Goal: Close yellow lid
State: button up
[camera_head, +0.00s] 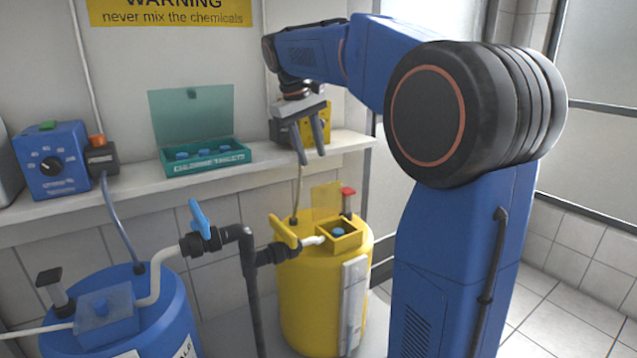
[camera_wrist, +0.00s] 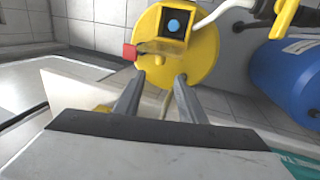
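The yellow lid (camera_head: 327,200) is a thin see-through flap standing upright at the back of a square box (camera_head: 340,236) on top of the yellow tank (camera_head: 323,290). The box is open, with a blue round piece (camera_head: 338,231) inside. In the wrist view the lid (camera_wrist: 162,47) lies at the near edge of the box, just beyond the fingertips. My gripper (camera_head: 313,160) is open and empty, pointing down, above and behind the tank near the shelf edge. In the wrist view my gripper (camera_wrist: 160,78) shows its two fingers apart over the tank's near rim.
A red-topped knob (camera_head: 347,192) stands beside the lid. A yellow valve handle (camera_head: 284,231) and pipes lie left of the box. The shelf (camera_head: 200,183) holds a teal tablet box (camera_head: 203,155) with its lid up. A blue tank (camera_head: 130,310) stands at left.

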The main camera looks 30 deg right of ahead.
aim_at(324, 199)
jog(key=x, duration=1)
grip_shut()
